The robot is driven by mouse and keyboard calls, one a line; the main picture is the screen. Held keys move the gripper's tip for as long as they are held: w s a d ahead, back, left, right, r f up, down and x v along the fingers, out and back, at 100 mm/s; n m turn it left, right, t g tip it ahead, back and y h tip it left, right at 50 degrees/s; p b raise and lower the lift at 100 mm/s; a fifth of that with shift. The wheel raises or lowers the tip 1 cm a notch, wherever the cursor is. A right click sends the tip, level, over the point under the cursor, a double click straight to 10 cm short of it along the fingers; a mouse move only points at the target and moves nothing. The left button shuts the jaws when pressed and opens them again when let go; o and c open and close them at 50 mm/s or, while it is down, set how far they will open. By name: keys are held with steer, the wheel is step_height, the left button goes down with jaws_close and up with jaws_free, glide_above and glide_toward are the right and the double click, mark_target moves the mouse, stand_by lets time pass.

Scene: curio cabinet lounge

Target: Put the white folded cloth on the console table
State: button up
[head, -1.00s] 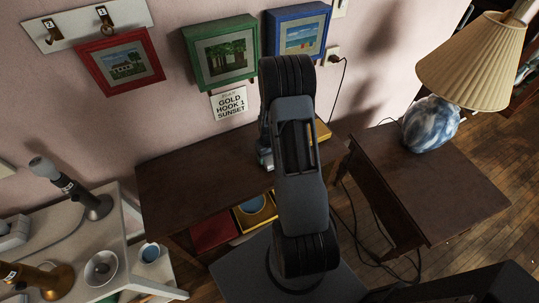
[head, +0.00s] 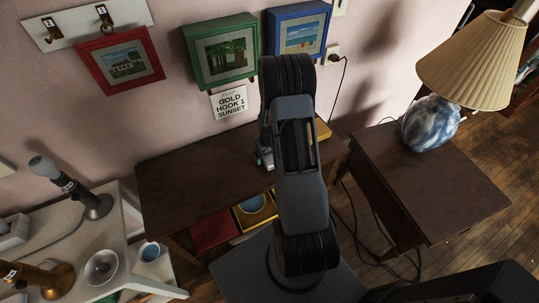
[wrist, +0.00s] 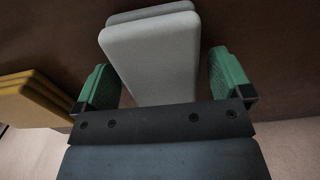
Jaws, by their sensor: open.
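The white folded cloth (wrist: 150,60) shows in the wrist view as a pale, rounded, layered block on a dark brown surface. My gripper (wrist: 163,78) is open, with one green finger on each side of the cloth's near end. A gap shows on both sides, and the fingers do not appear to grip it. In the head view my arm hides the cloth and most of the gripper; a small part of the gripper shows left of the arm, over the long dark wooden table (head: 185,180). I cannot tell for sure which table is the console table.
A yellow folded cloth (wrist: 32,100) lies beside the white one and shows right of my arm (head: 322,130). A dark side table (head: 440,195) bears a lamp (head: 430,125). A white table (head: 60,240) at left is cluttered. Framed pictures hang behind.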

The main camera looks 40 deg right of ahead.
step_height(320, 180, up, 11)
steer(key=b, duration=0.1)
steer(key=s+a+r+n+t, duration=0.15)
steer(key=s+a+r, duration=0.35)
steer(key=a+r, duration=0.7)
steer(key=s+a+r+t, duration=0.2)
steer(key=s+a+r, duration=0.3)
steer(key=s, duration=0.3)
steer(key=shift+a, duration=0.4)
steer(key=shift+c, duration=0.4)
